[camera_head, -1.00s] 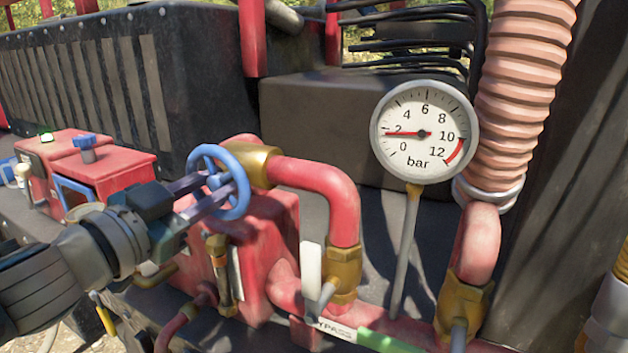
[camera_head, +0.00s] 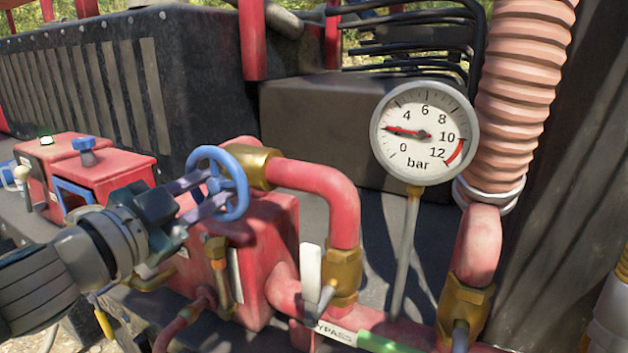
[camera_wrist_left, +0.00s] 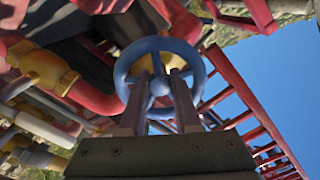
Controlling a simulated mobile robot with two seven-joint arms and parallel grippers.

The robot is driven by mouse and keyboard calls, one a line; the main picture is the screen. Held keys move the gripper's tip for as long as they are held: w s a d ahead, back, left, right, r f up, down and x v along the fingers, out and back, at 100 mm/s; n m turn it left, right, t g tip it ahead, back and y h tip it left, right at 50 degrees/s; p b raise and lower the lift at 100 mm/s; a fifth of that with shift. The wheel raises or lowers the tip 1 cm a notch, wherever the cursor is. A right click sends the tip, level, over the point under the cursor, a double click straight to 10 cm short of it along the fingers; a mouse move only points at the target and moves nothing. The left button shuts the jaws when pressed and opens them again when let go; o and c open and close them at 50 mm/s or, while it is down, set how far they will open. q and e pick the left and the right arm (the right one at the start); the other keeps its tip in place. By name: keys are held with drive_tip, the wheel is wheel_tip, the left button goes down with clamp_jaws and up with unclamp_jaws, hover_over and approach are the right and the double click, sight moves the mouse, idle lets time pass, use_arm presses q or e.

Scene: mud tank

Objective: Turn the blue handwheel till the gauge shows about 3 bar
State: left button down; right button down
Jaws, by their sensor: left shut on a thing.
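The blue handwheel (camera_head: 236,165) stands upright at the brass valve on the red pump pipework, left of centre. My left gripper (camera_head: 212,190) reaches in from the left, its two fingers shut on the wheel around its hub and spokes. In the left wrist view the wheel's rim (camera_wrist_left: 122,75) circles the fingertips (camera_wrist_left: 160,86), with the round hub between them. The white round gauge (camera_head: 425,160) faces me. Its red needle points left and slightly up, covering the 2 mark, so it reads about 2 bar. My right gripper is not in view.
A red curved pipe (camera_head: 330,185) runs right from the valve. A white lever (camera_head: 311,265) stands below it. A red ribbed hose (camera_head: 520,90) rises right of the gauge. A red box with a blue knob (camera_head: 84,148) sits at left, behind my left arm.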

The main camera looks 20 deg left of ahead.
use_arm(q)
drive_tip(key=c, duration=0.9)
unclamp_jaws()
drive_tip(key=shift+s+f, duration=0.1)
drive_tip(key=shift+s, duration=0.5)
drive_tip(key=s+b, duration=0.3)
drive_tip(key=s, duration=0.5)
drive_tip(key=shift+s+a, duration=0.35)
drive_tip(key=shift+s, duration=0.05)
